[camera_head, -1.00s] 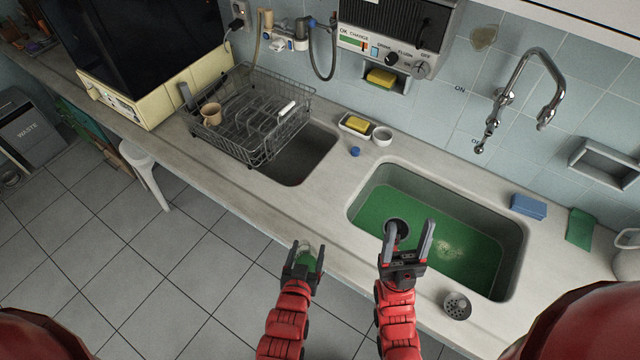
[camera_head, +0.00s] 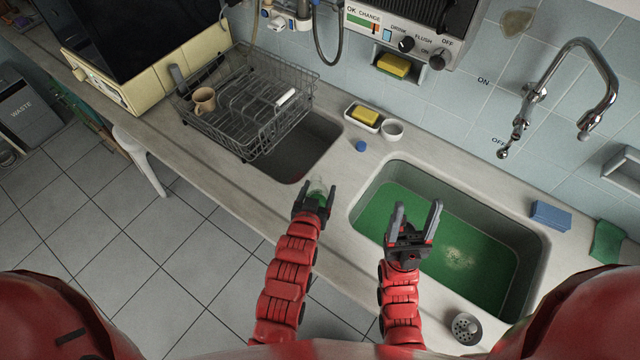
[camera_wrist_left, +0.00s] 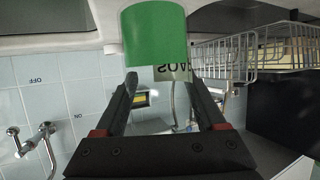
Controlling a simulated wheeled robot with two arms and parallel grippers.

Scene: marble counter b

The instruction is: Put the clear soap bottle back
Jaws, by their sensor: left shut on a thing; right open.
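The clear soap bottle, with green liquid inside, is held in my left gripper (camera_head: 317,196); only a small part of the bottle (camera_head: 318,187) shows above the fingers in the head view. In the left wrist view its green body (camera_wrist_left: 155,36) fills the top middle, beyond the two fingers. The left gripper is over the counter strip between the two basins, near the front edge. My right gripper (camera_head: 416,220) is open and empty above the green-bottomed right sink (camera_head: 365,205).
A wire dish rack (camera_head: 250,105) with a tan mug (camera_head: 204,99) stands by the left basin (camera_head: 305,150). A yellow sponge dish (camera_head: 364,116), white cup (camera_head: 392,130) and blue cap (camera_head: 361,146) sit behind. A tap (camera_head: 575,85) hangs at right. A strainer (camera_head: 466,328) lies at front right.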

